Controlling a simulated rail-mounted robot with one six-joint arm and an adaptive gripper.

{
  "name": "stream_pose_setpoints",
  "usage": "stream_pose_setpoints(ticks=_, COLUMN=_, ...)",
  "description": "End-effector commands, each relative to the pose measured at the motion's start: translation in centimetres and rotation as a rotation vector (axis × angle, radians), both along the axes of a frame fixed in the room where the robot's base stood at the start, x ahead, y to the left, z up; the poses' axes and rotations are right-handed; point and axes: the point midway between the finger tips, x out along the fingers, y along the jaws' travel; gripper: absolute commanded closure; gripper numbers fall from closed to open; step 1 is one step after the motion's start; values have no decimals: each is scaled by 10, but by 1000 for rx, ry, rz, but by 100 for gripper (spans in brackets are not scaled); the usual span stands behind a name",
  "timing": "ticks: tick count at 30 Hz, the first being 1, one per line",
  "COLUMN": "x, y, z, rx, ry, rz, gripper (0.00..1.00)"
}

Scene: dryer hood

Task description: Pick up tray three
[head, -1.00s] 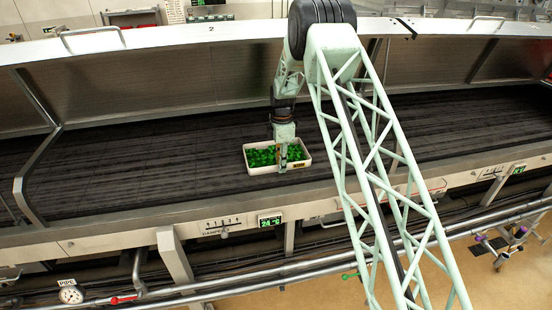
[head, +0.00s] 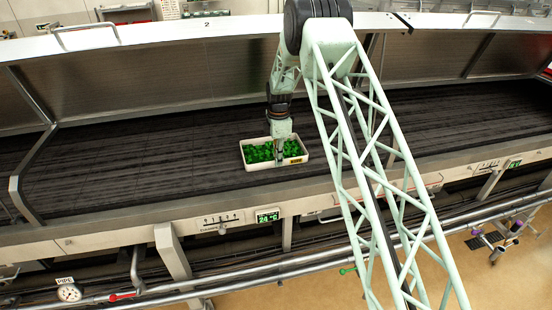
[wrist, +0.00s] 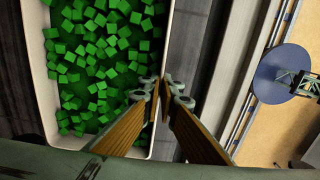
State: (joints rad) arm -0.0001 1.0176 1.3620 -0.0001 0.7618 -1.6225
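A shallow white tray (head: 247,166) filled with green cubes (head: 258,152) stands on the dark belt, with an orange label on its front side. In the wrist view, its rim (wrist: 154,140) runs along the right of the green cubes. My gripper (head: 279,158) points down at the tray's near side. In the wrist view, the brown fingers of my gripper (wrist: 162,90) are close together at the tips, with the tray's wall between them. The tray appears level; I cannot see any clear gap under it. I can read no number three on it.
The dark belt (head: 420,130) is clear to both sides of the tray. The raised hood (head: 150,80) stands behind it. A metal front edge with a 24 °C display (head: 268,217) and pipes runs in front. A round blue-grey object (wrist: 283,75) shows at the right in the wrist view.

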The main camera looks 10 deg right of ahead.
Motion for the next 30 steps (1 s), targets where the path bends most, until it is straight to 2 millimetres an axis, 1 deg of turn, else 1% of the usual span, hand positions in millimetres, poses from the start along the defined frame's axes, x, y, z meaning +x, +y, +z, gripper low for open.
stream_pose_setpoints(ticks=8, x=1, y=0, z=7, rx=0, ry=-2, rz=0, gripper=100)
stream_pose_setpoints(ticks=22, x=1, y=0, z=37, rx=0, ry=-3, rz=0, gripper=100)
stream_pose_setpoints(ticks=30, x=-20, y=-1, z=38, rx=0, ry=-2, rz=0, gripper=100)
